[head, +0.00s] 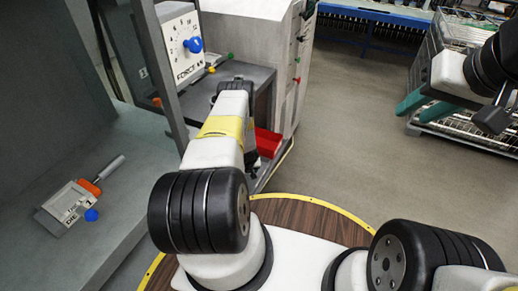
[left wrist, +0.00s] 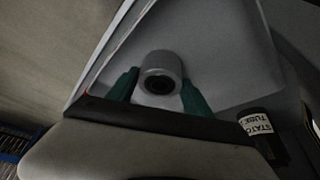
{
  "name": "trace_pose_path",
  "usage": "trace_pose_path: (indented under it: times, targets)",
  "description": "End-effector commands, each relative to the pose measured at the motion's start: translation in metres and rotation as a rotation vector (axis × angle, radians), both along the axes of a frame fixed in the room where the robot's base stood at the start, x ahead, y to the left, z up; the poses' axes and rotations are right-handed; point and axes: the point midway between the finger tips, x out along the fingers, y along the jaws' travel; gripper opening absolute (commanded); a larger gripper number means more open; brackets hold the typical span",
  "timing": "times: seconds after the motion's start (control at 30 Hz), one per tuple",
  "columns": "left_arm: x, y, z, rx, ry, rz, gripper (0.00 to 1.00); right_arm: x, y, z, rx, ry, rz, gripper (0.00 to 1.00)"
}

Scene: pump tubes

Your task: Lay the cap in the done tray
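In the left wrist view, a grey round cap-like piece (left wrist: 160,75) with a dark hole sits between the green fingers of my left gripper (left wrist: 160,88). Both fingers appear to press on its sides. In the head view my left arm reaches forward to the grey bench by the white machine, and its fingers are hidden behind the arm. My right gripper (head: 424,108) is at the upper right, its teal fingers apart and empty. A red tray (head: 268,142) shows partly beside my left arm; I cannot tell whether it is the done tray.
A dark tube labelled "STATO… TUBE" (left wrist: 262,132) is at the lower right of the wrist view. A grey bench (head: 85,235) at left holds a labelled tool with an orange part (head: 88,187). A dial panel (head: 182,45) stands above. The floor at right is clear before a wire rack (head: 470,135).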

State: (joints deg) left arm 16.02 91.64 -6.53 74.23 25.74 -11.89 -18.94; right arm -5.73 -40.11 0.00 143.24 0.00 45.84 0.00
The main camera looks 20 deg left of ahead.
Motion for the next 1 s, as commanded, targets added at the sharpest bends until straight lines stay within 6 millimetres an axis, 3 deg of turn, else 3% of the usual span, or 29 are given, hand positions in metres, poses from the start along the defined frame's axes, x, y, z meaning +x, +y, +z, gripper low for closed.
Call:
trace_pose_path:
  times: [0.07, 0.47, 0.67, 1.0]
  targets:
    - [0.0, 0.0, 0.0, 0.0, 0.0, 0.0, 0.75, 0.0, 0.0, 0.0, 0.0, 0.0, 0.0, 0.33]
    - [0.0, 0.0, 0.006, 0.0, 0.0, 0.001, 0.75, 0.0, 0.0, 0.0, 0.0, 0.0, 0.0, 0.33]
    - [-0.01, -0.005, 0.034, -0.001, -0.001, 0.001, 0.75, 0.0, 0.0, 0.0, 0.0, 0.0, 0.0, 0.33]
    - [-0.034, -0.015, 0.097, 0.0, -0.001, 0.0, 0.75, 0.0, 0.0, 0.0, 0.0, 0.0, 0.0, 0.33]
